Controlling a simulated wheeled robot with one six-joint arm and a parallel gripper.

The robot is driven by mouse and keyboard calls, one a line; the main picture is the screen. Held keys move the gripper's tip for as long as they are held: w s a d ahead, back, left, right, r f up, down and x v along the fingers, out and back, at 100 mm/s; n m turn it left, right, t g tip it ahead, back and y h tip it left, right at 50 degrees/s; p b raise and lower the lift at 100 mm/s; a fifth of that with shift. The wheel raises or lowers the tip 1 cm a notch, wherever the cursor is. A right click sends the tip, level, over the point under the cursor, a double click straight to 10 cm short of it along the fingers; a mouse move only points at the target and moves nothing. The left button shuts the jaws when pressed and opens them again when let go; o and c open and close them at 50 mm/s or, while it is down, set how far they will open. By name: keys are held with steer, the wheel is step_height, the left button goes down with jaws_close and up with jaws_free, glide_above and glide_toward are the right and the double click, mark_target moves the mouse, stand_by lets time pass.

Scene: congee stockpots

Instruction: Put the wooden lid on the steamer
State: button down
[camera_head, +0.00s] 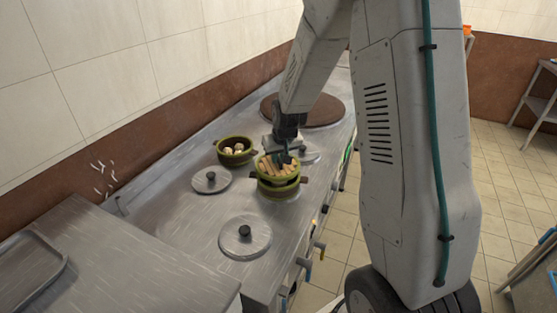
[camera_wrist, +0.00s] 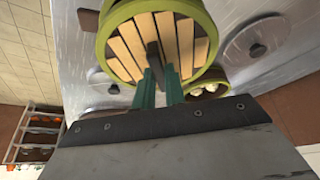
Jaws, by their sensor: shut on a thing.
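The wooden lid (camera_head: 265,168) has pale slats and a green rim. My gripper (camera_head: 284,157) is shut on its dark handle. In the wrist view, my fingers (camera_wrist: 160,80) pinch the handle at the middle of the lid (camera_wrist: 124,48), which fills the upper part of the view. The green steamer (camera_head: 278,193) with brown side handles is directly below the lid in the head view. The lid hides most of the steamer's opening. I cannot tell whether the lid touches its rim.
A green pot (camera_head: 236,157) with white round food stands close behind left; it also shows in the wrist view (camera_wrist: 222,80). Metal lids (camera_head: 211,180) (camera_head: 245,237) lie on the steel counter, another (camera_head: 308,152) behind the steamer. A big brown disc (camera_head: 325,110) lies farther back.

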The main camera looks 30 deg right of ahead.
step_height(320, 180, down, 2)
steer(key=shift+s+f, duration=0.1)
steer(key=shift+d, duration=0.1)
steer(key=shift+f, duration=0.35)
steer(key=c, duration=1.5)
jaws_free()
steer(key=shift+o, duration=0.2)
